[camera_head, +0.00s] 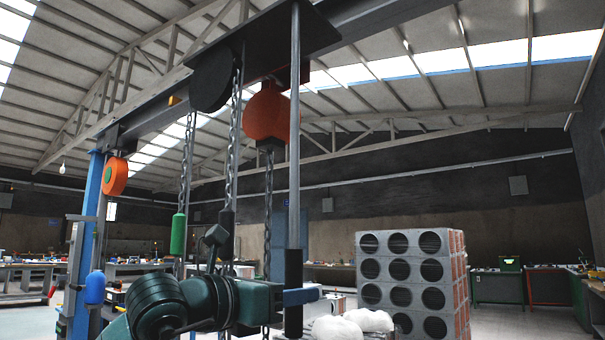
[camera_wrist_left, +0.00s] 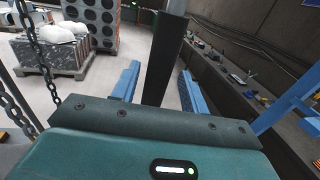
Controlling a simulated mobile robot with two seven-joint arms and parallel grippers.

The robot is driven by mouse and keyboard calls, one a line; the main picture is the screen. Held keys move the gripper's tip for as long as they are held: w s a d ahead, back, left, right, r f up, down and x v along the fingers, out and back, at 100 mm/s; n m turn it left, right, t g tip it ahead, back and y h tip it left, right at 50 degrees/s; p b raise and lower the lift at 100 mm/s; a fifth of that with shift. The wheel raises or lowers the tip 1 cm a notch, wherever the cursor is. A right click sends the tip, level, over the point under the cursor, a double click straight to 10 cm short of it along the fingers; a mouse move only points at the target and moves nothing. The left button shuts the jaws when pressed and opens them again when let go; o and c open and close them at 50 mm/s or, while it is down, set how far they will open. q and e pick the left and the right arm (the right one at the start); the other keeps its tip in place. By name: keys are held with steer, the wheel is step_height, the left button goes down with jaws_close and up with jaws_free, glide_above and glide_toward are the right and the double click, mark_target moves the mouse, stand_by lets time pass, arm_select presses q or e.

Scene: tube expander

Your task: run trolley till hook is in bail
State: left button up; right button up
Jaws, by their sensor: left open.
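The trolley (camera_head: 270,32) is a dark plate under the overhead beam (camera_head: 370,18), with an orange hoist body (camera_head: 267,115) and chains below it. A grey rod (camera_head: 295,150) hangs from the plate and ends in a black grip (camera_head: 293,300). My left gripper (camera_head: 302,297) is at this grip. In the left wrist view the black grip (camera_wrist_left: 165,65) stands between the two blue fingers (camera_wrist_left: 160,78), which are open with gaps showing. I cannot make out the hook or the bail in either view. My right gripper is not in view.
A stack of blocks with round holes (camera_head: 412,285) stands right of the rod. A green pendant (camera_head: 178,234) hangs at left. Benches line the walls; open floor lies between.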

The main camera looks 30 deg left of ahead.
arm_select(q)
steer(key=shift+b+v, duration=1.55)
steer(key=shift+v, duration=1.35)
